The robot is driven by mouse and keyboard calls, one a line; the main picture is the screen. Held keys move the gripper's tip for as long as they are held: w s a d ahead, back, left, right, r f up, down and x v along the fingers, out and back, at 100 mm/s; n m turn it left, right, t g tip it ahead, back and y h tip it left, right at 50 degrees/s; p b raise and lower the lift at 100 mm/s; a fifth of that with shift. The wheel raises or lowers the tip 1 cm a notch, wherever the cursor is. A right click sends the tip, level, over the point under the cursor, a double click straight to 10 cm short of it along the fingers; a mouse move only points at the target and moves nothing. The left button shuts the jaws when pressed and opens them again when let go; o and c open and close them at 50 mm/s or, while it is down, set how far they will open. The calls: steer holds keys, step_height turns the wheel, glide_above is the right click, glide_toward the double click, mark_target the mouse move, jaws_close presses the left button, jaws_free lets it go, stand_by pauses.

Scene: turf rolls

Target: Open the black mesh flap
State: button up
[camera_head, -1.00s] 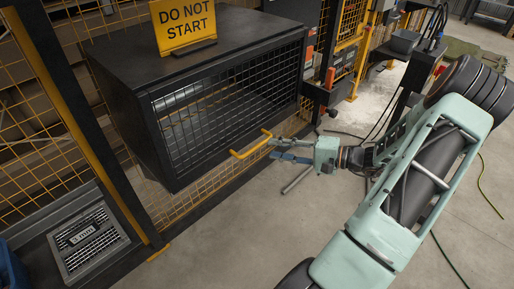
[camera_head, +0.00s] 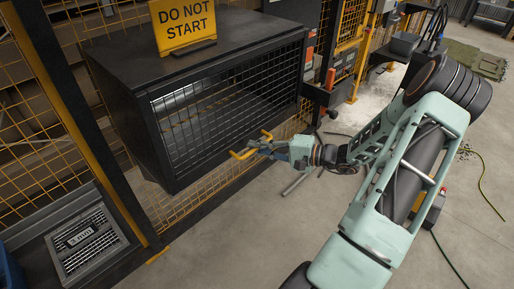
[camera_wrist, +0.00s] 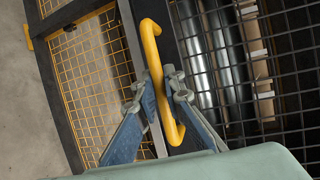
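The black mesh flap (camera_head: 225,112) covers the front of the black cabinet (camera_head: 128,112) and looks closed. It also shows at the right of the wrist view (camera_wrist: 268,85). A yellow bar handle (camera_head: 238,156) sits at its lower edge; in the wrist view the handle (camera_wrist: 151,45) runs top to bottom near the middle. My gripper (camera_wrist: 161,84) has one finger on each side of the handle, tips close against it. In the head view my gripper (camera_head: 263,147) is at the handle's right part. The exact finger contact is hard to see.
A yellow "DO NOT START" sign (camera_head: 184,25) stands on the cabinet top. Yellow mesh fencing (camera_head: 40,135) is at the left. Through the flap, shiny rollers (camera_wrist: 195,50) show inside. A grey pipe (camera_head: 297,183) lies below my gripper. The floor in front (camera_head: 235,230) is clear.

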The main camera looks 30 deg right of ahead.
steer(key=shift+s+r, duration=0.1)
jaws_close()
steer(key=s+d+r+m+g+h+p, duration=0.1)
steer(key=s+d+r+g+h+p, duration=0.25)
steer(key=s+r+p, duration=0.65)
steer(key=s+d+r+m+g+h+p, duration=0.2)
steer(key=s+d+r+g+p, duration=0.25)
steer(key=s+r+p, duration=0.5)
step_height(320, 180, up, 11)
steer(key=s+p, duration=0.2)
steer(key=p, duration=0.6)
steer(key=shift+s+r+g, duration=0.15)
steer(key=shift+r+g, duration=0.05)
steer(key=shift+g, duration=0.2)
steer(key=shift+y, duration=0.25)
steer(key=o, duration=0.7)
jaws_free()
steer(key=shift+c, duration=0.2)
